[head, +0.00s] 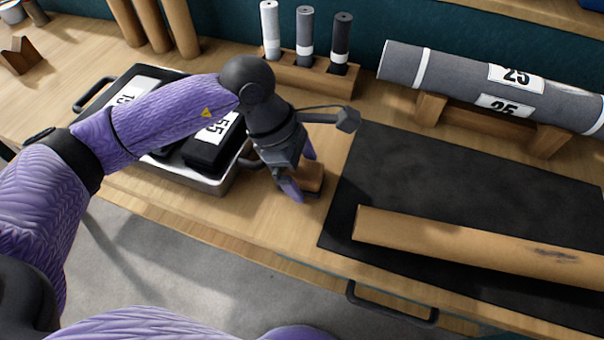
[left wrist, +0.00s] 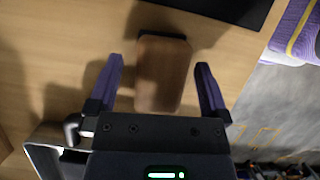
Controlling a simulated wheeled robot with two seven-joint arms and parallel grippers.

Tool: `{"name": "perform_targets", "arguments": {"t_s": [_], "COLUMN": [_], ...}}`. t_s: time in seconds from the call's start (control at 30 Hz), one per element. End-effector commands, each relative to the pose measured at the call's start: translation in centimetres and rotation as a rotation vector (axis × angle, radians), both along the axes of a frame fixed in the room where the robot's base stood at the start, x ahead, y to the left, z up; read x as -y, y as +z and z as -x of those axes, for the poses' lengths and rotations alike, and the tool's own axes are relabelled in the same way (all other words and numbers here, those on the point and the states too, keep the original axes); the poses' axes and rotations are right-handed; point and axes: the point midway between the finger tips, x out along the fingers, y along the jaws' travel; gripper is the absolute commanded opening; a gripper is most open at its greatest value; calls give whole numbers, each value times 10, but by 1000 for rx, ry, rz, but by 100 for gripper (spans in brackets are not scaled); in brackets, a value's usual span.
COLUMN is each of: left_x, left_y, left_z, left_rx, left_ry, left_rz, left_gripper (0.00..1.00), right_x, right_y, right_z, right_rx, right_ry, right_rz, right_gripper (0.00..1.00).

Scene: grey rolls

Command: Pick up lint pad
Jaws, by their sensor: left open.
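The lint pad looks to be the small block with a brown wooden top (head: 309,178) on the bench, between the tray and the black mat. In the left wrist view the brown block (left wrist: 162,72) lies between the fingers, with a gap on each side. My left gripper (head: 298,173) is open and reaches down over the block. In the left wrist view its two purple fingers (left wrist: 160,82) are spread on either side of it. The block's underside is hidden. My right gripper is not in view.
A metal tray (head: 205,184) with black numbered items is left of the gripper. A black mat (head: 400,165) with a long brown roll (head: 470,242) lies right. A grey roll (head: 450,78) on wooden supports and a rack (head: 298,78) of small rolls stand behind.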

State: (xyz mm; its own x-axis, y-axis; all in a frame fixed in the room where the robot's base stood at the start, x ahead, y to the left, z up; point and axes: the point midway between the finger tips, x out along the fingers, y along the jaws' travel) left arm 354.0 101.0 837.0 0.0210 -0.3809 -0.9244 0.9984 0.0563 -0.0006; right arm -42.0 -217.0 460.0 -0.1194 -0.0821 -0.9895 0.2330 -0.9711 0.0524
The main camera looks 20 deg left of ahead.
Motion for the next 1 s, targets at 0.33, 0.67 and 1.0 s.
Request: {"name": "perform_targets", "arguments": {"t_s": [0.33, 0.67, 1.0], "left_x": [0, 0, 0], "left_y": [2, 2, 71], "left_z": [0, 0, 0], "left_rx": [0, 0, 7], "left_ry": [0, 0, -1], "left_rz": [1, 1, 3], "left_gripper": [41, 2, 1], "right_x": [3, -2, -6], "right_y": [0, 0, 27], "right_z": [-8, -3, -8], "right_rx": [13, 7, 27], "right_ry": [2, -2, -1], "right_rz": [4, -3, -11], "right_gripper": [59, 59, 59]}}
